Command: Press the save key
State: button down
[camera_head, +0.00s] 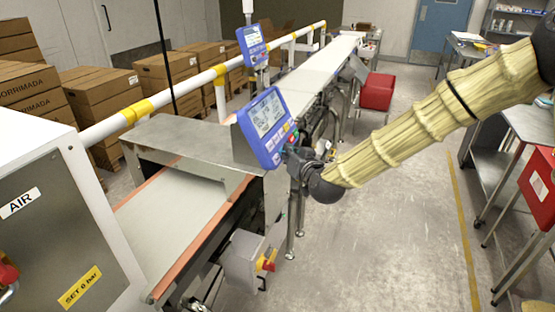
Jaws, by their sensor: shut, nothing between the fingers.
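A blue control panel (262,127) with a grey display and a group of keys below it stands on the checkweigher frame, tilted. Small red and green keys show on its right side; the labels are too small to read, so I cannot tell which key is the save key. My gripper (291,158) is dark and shut, at the lower right edge of the panel, close to the keys. Its fingertips are small and partly lost against the dark parts behind, and I cannot tell whether they touch a key. My arm in its pale yellow cover reaches in from the right.
A second blue panel (252,44) stands farther back by a white rail with yellow bands (137,110). The belt (170,222) lies at lower left beside a white cabinet (50,225). A box with a red-and-yellow emergency stop (265,264) hangs low.

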jog(key=shift+a+f, duration=0.1)
jog(key=shift+a, duration=0.05)
dwell(0.4)
jog(key=shift+w+a+b, duration=0.1)
jog(key=shift+a+b, duration=0.15)
jog(key=shift+b, duration=0.05)
jog(key=shift+w+a+f, duration=0.1)
jog(key=shift+a+f, duration=0.15)
jog(key=shift+a, duration=0.1)
dwell(1.0)
jog(key=shift+d, duration=0.15)
jog(key=shift+s+d+r, duration=0.25)
jog(key=shift+d+r, duration=0.15)
jog(key=shift+d, duration=0.15)
jog(key=shift+d, duration=0.1)
dwell(0.3)
jog(key=shift+s+d+r+p, duration=0.1)
jog(key=shift+s+d+r, duration=0.2)
jog(key=shift+d, duration=0.4)
jog(key=shift+s+d+r+p, duration=0.1)
jog(key=shift+s+d+r, duration=0.05)
jog(key=shift+d+r, duration=0.4)
jog(key=shift+s+d+r+p, duration=0.1)
jog(key=shift+s+d+r, duration=0.15)
jog(key=shift+d, duration=0.55)
